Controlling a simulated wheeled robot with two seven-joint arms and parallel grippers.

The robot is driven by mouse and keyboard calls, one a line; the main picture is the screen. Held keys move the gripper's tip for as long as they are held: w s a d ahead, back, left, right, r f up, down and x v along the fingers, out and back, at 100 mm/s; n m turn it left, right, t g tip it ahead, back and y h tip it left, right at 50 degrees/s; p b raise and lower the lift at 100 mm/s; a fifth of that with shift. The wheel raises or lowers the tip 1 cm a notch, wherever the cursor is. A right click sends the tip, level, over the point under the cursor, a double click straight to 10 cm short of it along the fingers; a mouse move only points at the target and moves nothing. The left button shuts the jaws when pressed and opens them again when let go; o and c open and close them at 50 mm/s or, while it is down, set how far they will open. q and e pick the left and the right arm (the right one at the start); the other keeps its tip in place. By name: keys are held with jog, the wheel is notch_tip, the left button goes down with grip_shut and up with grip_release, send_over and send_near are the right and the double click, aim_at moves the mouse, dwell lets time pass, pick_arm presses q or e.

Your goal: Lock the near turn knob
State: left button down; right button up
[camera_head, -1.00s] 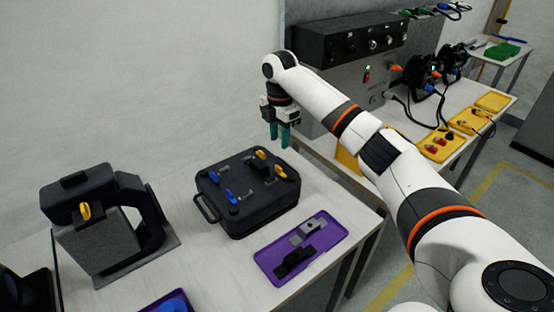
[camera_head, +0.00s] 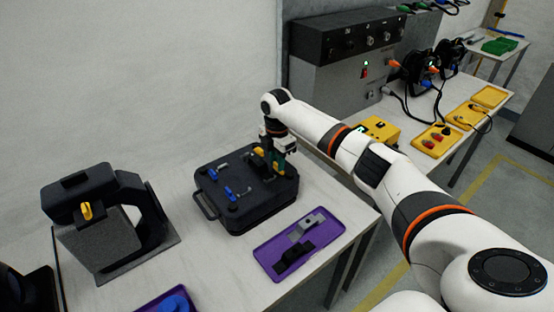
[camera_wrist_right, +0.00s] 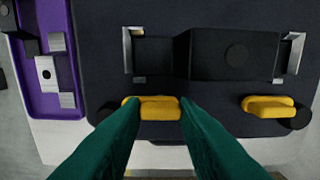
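A black case (camera_head: 240,212) lies on the white table, with yellow and blue turn knobs on top. My right gripper (camera_head: 277,168) reaches down to the case's right side. In the right wrist view, its two green fingers (camera_wrist_right: 160,107) are apart, one at each end of the near yellow knob (camera_wrist_right: 152,110). Their tips partly cover that knob's ends; I cannot tell whether they touch it. The other yellow knob (camera_wrist_right: 268,106) is free, and it also shows in the head view (camera_head: 258,151). Two blue knobs (camera_head: 229,192) are on the left side. My left gripper is out of view.
A purple tray (camera_head: 262,252) with grey and black parts lies in front of the case. A dark clamp-like fixture (camera_head: 150,225) with a yellow knob stands at left. A yellow box (camera_head: 380,128) and yellow trays (camera_head: 440,150) are on the table behind my arm.

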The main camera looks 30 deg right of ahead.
jog(key=c, duration=0.4)
